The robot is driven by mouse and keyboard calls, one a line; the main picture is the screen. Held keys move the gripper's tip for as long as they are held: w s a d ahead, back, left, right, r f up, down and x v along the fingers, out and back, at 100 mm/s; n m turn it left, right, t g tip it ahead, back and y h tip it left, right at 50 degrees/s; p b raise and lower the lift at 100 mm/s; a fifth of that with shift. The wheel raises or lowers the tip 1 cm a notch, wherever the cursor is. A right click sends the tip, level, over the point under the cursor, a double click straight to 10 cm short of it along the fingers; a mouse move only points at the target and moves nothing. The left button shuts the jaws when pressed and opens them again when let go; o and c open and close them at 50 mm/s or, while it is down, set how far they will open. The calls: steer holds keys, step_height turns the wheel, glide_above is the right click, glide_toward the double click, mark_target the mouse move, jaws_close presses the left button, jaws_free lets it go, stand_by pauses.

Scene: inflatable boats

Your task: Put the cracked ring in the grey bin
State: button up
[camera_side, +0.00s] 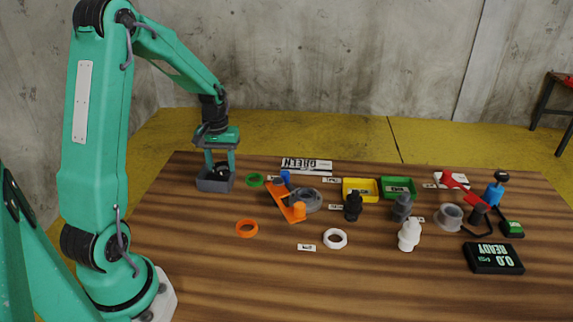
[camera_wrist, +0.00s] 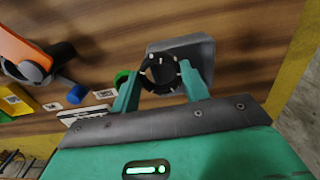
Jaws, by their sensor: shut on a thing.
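My gripper (camera_side: 219,163) is at the left back of the table, pointing down over the grey bin (camera_side: 214,187). It is shut on a black ring (camera_wrist: 146,81), held between the two green fingers in the wrist view. Light marks show around the ring; I cannot clearly make out a crack. In the wrist view the grey bin (camera_wrist: 205,46) lies just beyond the ring, which partly overlaps it. In the side view the ring is mostly hidden by the fingers, at or just above the bin's rim.
A green ring (camera_side: 255,179) lies close to the right of the bin. An orange bracket (camera_side: 281,198), orange ring (camera_side: 247,228), white ring (camera_side: 335,238), yellow tray (camera_side: 347,195) and green tray (camera_side: 410,191) lie further right. The left front of the table is clear.

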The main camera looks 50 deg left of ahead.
steer(key=a+f, duration=0.1)
steer(key=a, duration=0.1)
steer(key=a+f, duration=0.1)
steer(key=a, duration=0.1)
steer(key=shift+s+f, duration=0.15)
steer(key=shift+s, duration=0.05)
steer(key=shift+f, duration=0.1)
steer(key=shift+f, duration=1.9)
steer(key=shift+f, duration=0.1)
steer(key=o, duration=0.7)
steer(key=shift+c, duration=0.2)
